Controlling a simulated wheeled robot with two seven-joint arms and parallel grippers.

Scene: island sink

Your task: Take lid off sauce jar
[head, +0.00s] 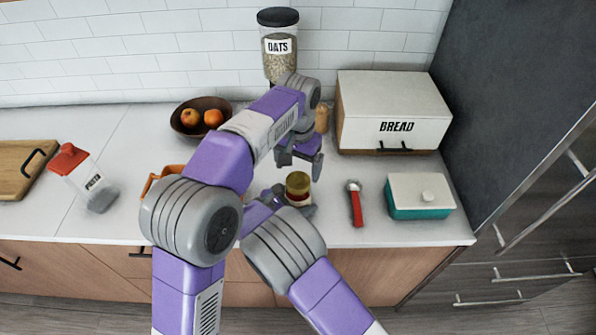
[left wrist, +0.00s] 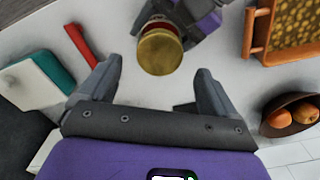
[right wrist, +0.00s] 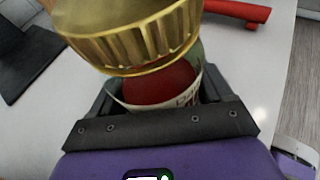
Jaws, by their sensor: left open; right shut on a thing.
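The sauce jar (right wrist: 160,85) has red contents, a pale label and a gold lid (right wrist: 135,35). It stands near the counter's front, and its lid shows from above in the head view (head: 298,182). My right gripper (right wrist: 155,100) is shut around the jar body, below the lid. My left gripper (head: 303,160) is open and empty, above and behind the jar in the head view. In the left wrist view the gold lid (left wrist: 160,50) lies beyond the open fingertips, roughly between them. The lid sits on the jar.
A red-handled tool (head: 355,203) and a teal box with a white lid (head: 420,196) lie to the right. The bread box (head: 393,108), oats jar (head: 279,45), fruit bowl (head: 183,125) and orange tray (left wrist: 251,30) stand around.

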